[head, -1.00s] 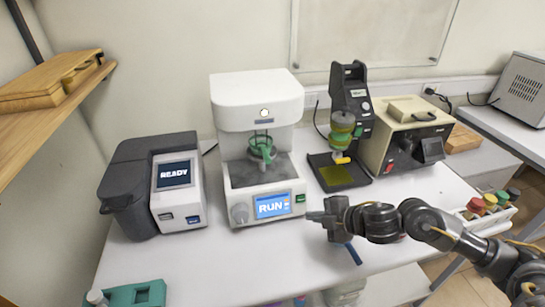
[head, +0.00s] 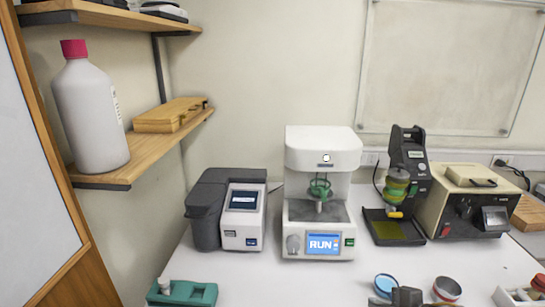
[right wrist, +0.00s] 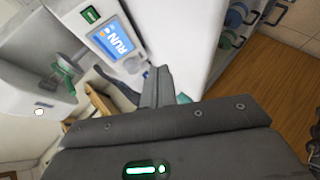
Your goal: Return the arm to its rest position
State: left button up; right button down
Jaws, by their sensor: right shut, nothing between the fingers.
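The task names only my arm. A dark part of my right gripper (head: 404,297) shows at the bottom edge of the head view, low in front of the white bench; most of the arm is out of frame. In the right wrist view my right gripper (right wrist: 157,86) is shut and empty, its fingers together. The white testing machine (head: 321,160) with a blue RUN screen (head: 322,243) stands behind it, and that screen also shows in the right wrist view (right wrist: 114,40). My left gripper is not in view.
A grey device (head: 208,215) stands left on the bench. A black stand (head: 409,155) and beige box (head: 470,205) stand right. Blue (head: 385,284) and dark red (head: 447,289) round containers lie near the gripper. A wooden shelf holds a white bottle (head: 90,110).

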jog(key=s+f+m+g+h, duration=0.2)
jog(key=s+f+m, duration=0.35)
jog(key=s, duration=0.35)
jog(key=s+a+f+m+g+h, duration=0.1)
jog(key=s+f+m+g+h, duration=0.1)
jog(key=s+f+m, duration=0.35)
jog(key=s+f+m+g+h, duration=0.25)
jog(key=s+m, duration=0.45)
jog(key=s, duration=0.4)
notch_tip(320, 180, down, 28)
jog(key=s+b, duration=0.2)
pick_arm(q)
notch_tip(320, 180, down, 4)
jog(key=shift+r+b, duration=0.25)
jog(key=shift+b, duration=0.5)
pick_arm(e)
jog(key=s+d+f+g, duration=0.2)
jog(key=s+f, duration=1.4)
jog(key=f, duration=0.1)
jog(key=shift+d+f+n, duration=0.25)
jog(key=shift+d+n, duration=0.05)
jog(key=shift+y, duration=0.25)
